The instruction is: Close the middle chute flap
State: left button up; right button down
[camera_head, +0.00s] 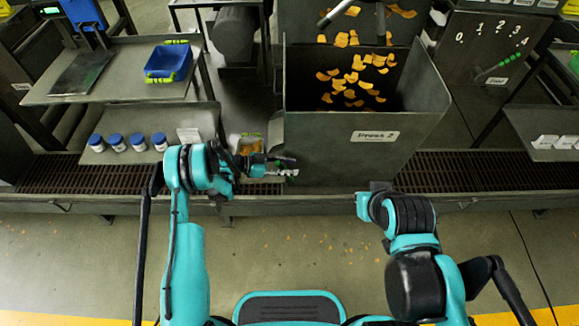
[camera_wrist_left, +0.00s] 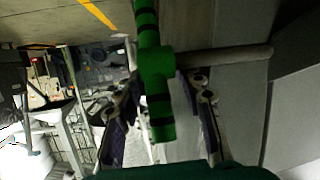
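The middle press, labelled "Press 2" (camera_head: 375,136), is a dark grey hopper with orange chips inside. A grey plate on its left side (camera_head: 276,133) looks like part of its chute; I cannot tell the flap's angle. My left gripper (camera_head: 288,166) is at the press's lower left front. In the left wrist view, a green, black-banded T-shaped handle (camera_wrist_left: 157,85) lies between my left gripper's fingers (camera_wrist_left: 160,125), which stand apart with gaps on both sides. A grey rod runs from the handle to a grey panel (camera_wrist_left: 225,100). My right gripper (camera_head: 371,198) is in front of the press, its fingers unclear.
A left shelf (camera_head: 125,95) holds a blue bin (camera_head: 168,63); several blue-lidded jars (camera_head: 116,142) stand on a lower shelf. A right panel has a green-handled lever (camera_head: 498,67) and a number scale. A brown grating runs along the presses.

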pick_arm(q)
jog(key=shift+a, duration=0.1)
jog(key=v, duration=1.1)
jog(key=shift+a+r, duration=0.2)
jog(key=shift+a, duration=0.15)
jog(key=shift+r, duration=0.1)
jog(key=s+r+n+t+y, duration=0.1)
jog(key=s+r+n+y, duration=0.25)
jog(key=r, duration=0.65)
jog(key=s+r+n+t+y, duration=0.1)
jog(key=s+r+n+y, duration=0.3)
jog(key=r, duration=0.5)
jog(key=s+a+r+n+t+y, duration=0.1)
jog(key=s+a+n+y, duration=0.1)
jog(key=s, duration=0.4)
jog(key=s+a+r+n+t+y, duration=0.1)
jog(key=s+a+r+n+y, duration=0.1)
jog(key=s, duration=0.5)
jog(key=s+a+r+n+t+y, duration=0.1)
jog(key=s+a+n+y, duration=0.2)
jog(key=s, duration=0.3)
jog(key=shift+s+r+n, duration=0.15)
jog(key=shift+r+n, duration=0.15)
jog(key=shift+n, duration=0.05)
